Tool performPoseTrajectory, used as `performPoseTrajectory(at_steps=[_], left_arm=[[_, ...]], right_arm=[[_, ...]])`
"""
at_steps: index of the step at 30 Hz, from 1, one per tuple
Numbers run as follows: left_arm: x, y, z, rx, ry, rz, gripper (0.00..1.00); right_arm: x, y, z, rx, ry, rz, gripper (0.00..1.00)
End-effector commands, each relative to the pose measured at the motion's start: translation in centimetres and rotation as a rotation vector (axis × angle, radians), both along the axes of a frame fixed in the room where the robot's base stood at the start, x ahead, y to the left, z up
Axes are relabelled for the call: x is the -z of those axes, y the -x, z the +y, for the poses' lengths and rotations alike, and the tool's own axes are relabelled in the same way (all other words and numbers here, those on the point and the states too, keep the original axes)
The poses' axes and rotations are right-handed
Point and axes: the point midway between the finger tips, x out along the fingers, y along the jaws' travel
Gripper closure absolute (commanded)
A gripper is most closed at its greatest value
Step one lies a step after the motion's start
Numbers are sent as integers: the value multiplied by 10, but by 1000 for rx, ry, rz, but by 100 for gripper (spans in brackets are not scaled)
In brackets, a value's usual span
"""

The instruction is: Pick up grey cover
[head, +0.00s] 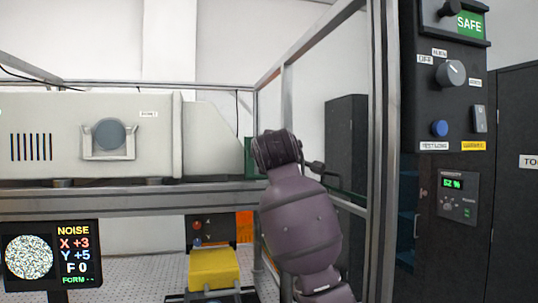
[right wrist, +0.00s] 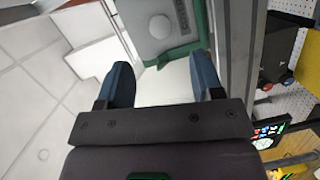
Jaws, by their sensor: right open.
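A grey cover (right wrist: 162,28) with a round knob shows at the top of the right wrist view, on or in a green holder (right wrist: 201,32). My right gripper (right wrist: 162,80) is open. Its two blue fingers are apart with nothing between them, pointing toward the cover but short of it in the picture. In the head view my right arm reaches up at centre; its fingers cannot be made out there. Part of a green piece (head: 249,156) shows just left of the wrist, and the cover cannot be made out there. My left gripper is not in view.
A cream housing (head: 60,110) with a round grey-blue disc (head: 109,134) stands at left on a metal frame. A frame post (head: 380,150) and a dark control panel (head: 447,110) stand at right. A yellow block (head: 214,268) and a display (head: 50,255) sit lower down.

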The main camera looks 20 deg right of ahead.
Motion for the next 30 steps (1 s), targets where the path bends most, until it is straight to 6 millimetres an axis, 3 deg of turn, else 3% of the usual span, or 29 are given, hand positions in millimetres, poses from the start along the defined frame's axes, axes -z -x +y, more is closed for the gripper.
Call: performPoseTrajectory(at_steps=[21, 30], left_arm=[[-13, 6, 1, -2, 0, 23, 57], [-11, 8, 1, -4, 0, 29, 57]], right_arm=[[5, -69, -18, 1, -1, 2, 40], [7, -76, -20, 0, -2, 0, 40]])
